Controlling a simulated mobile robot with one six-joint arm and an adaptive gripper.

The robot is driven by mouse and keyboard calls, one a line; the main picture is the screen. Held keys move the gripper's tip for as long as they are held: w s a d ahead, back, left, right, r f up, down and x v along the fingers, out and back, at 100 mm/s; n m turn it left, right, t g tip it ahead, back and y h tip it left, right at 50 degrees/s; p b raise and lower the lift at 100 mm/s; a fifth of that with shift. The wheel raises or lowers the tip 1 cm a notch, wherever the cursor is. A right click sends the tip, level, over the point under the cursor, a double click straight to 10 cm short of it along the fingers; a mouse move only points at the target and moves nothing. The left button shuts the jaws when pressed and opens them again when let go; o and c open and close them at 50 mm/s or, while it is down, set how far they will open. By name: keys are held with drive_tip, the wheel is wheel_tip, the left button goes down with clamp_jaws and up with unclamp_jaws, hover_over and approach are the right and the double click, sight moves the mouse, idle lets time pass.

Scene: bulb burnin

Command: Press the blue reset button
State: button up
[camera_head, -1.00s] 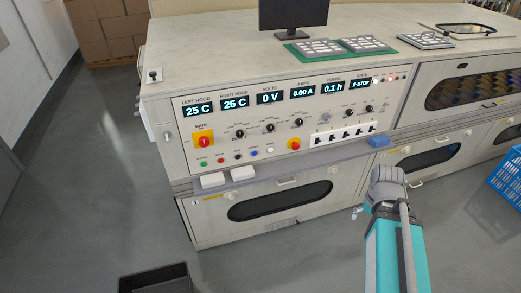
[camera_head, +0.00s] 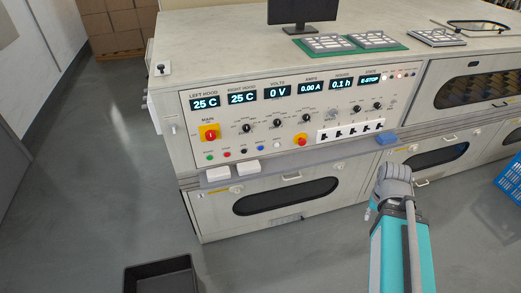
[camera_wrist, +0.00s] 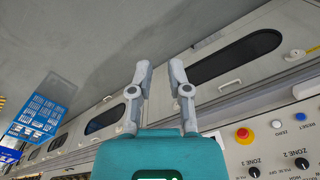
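The blue reset button (camera_head: 261,147) is in a row of small buttons low on the sloped control panel (camera_head: 330,92), between a black and a white button. In the wrist view it is near the right edge (camera_wrist: 300,116), beyond the white button (camera_wrist: 277,124). My gripper (camera_head: 393,172) is well to the right of the button, in front of the cabinet, and touches nothing that I can see. In the wrist view its two fingers (camera_wrist: 159,66) stand apart with nothing between them.
A red emergency stop (camera_head: 300,140) on yellow is right of the buttons. White boxes (camera_head: 218,173) and a blue block (camera_head: 386,139) sit on the ledge below the panel. A black bin (camera_head: 160,275) and a blue crate (camera_head: 511,180) stand on the floor.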

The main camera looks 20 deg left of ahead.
clamp_jaws()
idle(0.3)
drive_tip(key=shift+f, duration=0.1)
idle(0.7)
drive_tip(key=w+a+f+n+t+h+b, duration=0.1)
drive_tip(key=w+a+f+t+h+b, duration=0.4)
drive_tip(key=w+b, duration=0.4)
drive_tip(key=w+a+f+n+t+h+b, duration=0.1)
drive_tip(key=w+a+f+t+h+b, duration=0.15)
drive_tip(key=w+a+f+b, duration=0.5)
drive_tip(key=w+a+n+t+y+b, duration=0.1)
drive_tip(key=a+t+b, duration=0.4)
drive_tip(key=a, duration=0.8)
drive_tip(key=w+a+n+t+y+b, duration=0.2)
drive_tip(key=a+t+b, duration=0.4)
drive_tip(key=a+b, duration=0.5)
drive_tip(key=w+a+n, duration=0.1)
drive_tip(key=a+n, duration=0.1)
drive_tip(key=a, duration=0.1)
drive_tip(key=shift+w+a+f+n, duration=0.2)
drive_tip(key=shift+w+n, duration=0.1)
drive_tip(key=shift+w, duration=0.05)
